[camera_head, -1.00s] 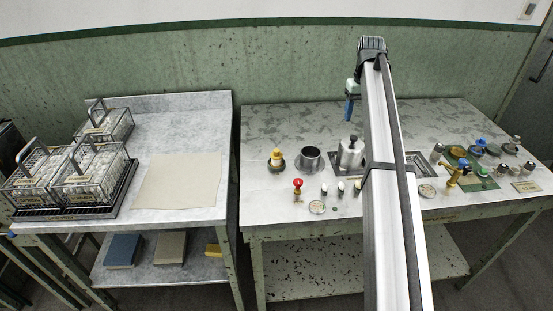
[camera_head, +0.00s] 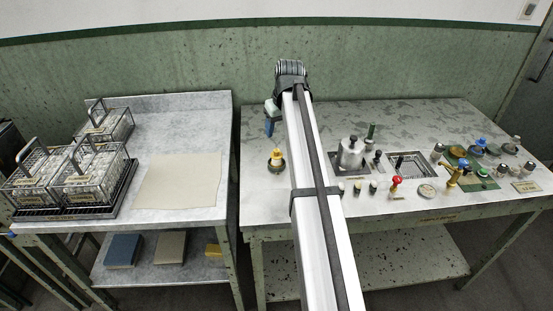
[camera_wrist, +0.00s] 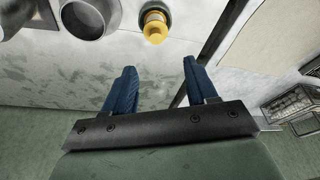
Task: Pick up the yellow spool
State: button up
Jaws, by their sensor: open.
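The yellow spool (camera_head: 276,155) stands upright on a dark round base at the left end of the right-hand metal table. It also shows in the wrist view (camera_wrist: 155,31), near the top edge, past the gap between my fingertips. My gripper (camera_head: 269,129) hangs above the table, behind and slightly left of the spool in the head view. In the wrist view its two blue fingers (camera_wrist: 160,66) are spread apart with nothing between them. The spool is not touched.
A metal cup (camera_wrist: 90,16) stands beside the spool; my arm hides it in the head view. A lidded steel pot (camera_head: 351,154), a red-topped valve (camera_head: 395,186) and several small items lie farther right. The left table (camera_head: 222,150) is separated by a gap.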

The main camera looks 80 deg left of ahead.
aim_at(277, 150)
jog(key=x, duration=0.8)
jog(key=shift+f, duration=0.2)
jog(key=shift+w+d+x, duration=0.1)
jog(key=shift+w+x, duration=0.05)
jog(key=shift+x, duration=1.15)
jog(key=shift+w+d+x, duration=0.1)
jog(key=shift+x, duration=1.25)
jog(key=shift+w, duration=0.1)
jog(key=shift+c, duration=0.4)
jog(key=c, duration=0.6)
jog(key=shift+c, duration=0.2)
